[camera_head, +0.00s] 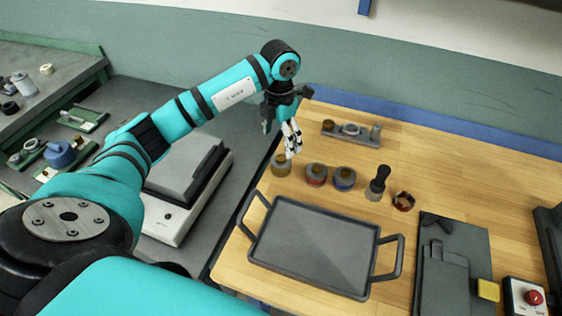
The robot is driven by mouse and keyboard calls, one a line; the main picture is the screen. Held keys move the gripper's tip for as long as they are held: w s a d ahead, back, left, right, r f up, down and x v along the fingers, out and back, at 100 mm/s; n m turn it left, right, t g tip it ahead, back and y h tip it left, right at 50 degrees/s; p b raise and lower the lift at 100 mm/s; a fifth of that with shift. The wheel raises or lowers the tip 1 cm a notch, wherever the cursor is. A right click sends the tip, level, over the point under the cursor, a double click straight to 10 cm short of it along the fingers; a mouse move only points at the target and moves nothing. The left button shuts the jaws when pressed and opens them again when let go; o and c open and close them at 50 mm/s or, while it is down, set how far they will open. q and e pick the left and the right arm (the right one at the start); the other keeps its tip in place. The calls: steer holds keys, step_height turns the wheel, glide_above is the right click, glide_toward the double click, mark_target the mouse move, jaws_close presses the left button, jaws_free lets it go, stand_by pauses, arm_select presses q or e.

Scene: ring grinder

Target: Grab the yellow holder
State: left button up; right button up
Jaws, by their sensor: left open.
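The yellow holder (281,167) is a small round pot with a yellowish band and a grey rim. It stands on the wooden table (420,165) at the left end of a short row. Beside it stand a red-banded holder (316,175) and a blue-banded holder (344,180). My left gripper (293,152) is open and points down, just above and slightly right of the yellow holder. Its fingertips overlap the pot's upper edge in this view; I cannot tell whether they touch it. My right gripper is not in view.
A grey tray (315,243) with two handles lies in front of the holders. A dark upright tool (378,184) and a small dark-brown pot (404,201) stand to the right. A rack (350,133) with small parts sits behind. A dark fixture (452,265) is at front right.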

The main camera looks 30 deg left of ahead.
mark_target(281, 157)
arm_select(q)
step_height(281, 157, down, 4)
steer(key=shift+p, duration=0.4)
steer(key=shift+d+f+p, duration=0.15)
steer(key=shift+f+p, duration=0.15)
steer(key=f+p, duration=0.1)
steer(key=f, duration=0.2)
steer(key=shift+s+d+f+p, duration=0.15)
steer(key=shift+s+f+p, duration=0.05)
steer(key=shift+f+p, duration=0.15)
steer(key=shift+f, duration=0.45)
steer(key=shift+w+r, duration=0.1)
jaws_close()
